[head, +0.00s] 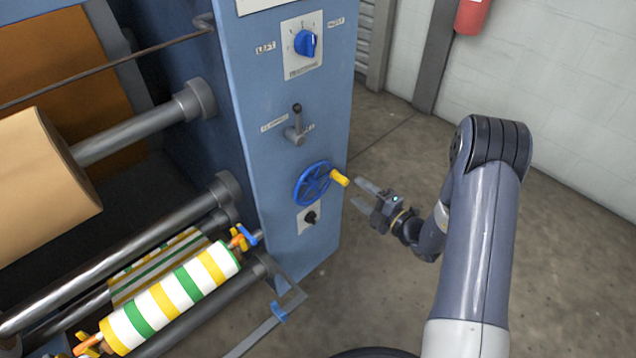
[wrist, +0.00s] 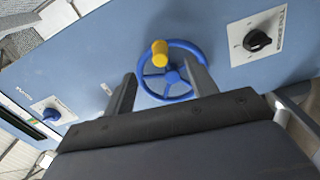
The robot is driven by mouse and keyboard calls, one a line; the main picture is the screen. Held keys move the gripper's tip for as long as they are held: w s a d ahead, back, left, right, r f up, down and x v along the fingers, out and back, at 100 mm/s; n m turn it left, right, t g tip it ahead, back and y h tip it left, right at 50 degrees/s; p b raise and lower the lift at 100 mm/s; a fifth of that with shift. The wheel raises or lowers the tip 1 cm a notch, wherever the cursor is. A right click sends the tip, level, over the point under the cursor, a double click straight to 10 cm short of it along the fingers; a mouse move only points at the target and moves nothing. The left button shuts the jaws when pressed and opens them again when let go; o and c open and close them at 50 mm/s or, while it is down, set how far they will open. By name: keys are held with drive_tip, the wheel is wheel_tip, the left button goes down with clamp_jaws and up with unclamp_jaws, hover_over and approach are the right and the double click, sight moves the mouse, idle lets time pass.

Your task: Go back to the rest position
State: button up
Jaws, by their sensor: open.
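My gripper (head: 362,194) is open and empty in the head view, to the right of the blue handwheel (head: 312,184). The handwheel has a yellow handle (head: 340,177), which stands just beyond the fingertips. In the wrist view my gripper (wrist: 160,88) shows its two fingers spread, with the blue wheel (wrist: 183,92) and its yellow handle (wrist: 160,53) ahead between and above them. The jaws appear apart from the handle. My arm reaches in from the right of the head view.
The blue press panel (head: 275,140) carries a rotary knob (head: 305,43), a grey lever (head: 297,124) and a small black knob (head: 310,217). A striped roll (head: 170,300) lies at lower left. Floor to the right is clear, up to the white wall with a red cylinder (head: 472,15).

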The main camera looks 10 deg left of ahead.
sight(346, 180)
drive_tip(key=shift+s+d, duration=0.35)
drive_tip(key=shift+d, duration=0.05)
drive_tip(key=b+x, duration=0.1)
drive_tip(key=x, duration=0.6)
drive_tip(key=shift+a, duration=0.15)
drive_tip(key=shift+r+p, duration=0.5)
drive_tip(key=shift+p, duration=0.05)
drive_tip(key=shift+s+r, duration=0.1)
drive_tip(key=shift+r, duration=0.25)
drive_tip(key=shift+f, duration=0.1)
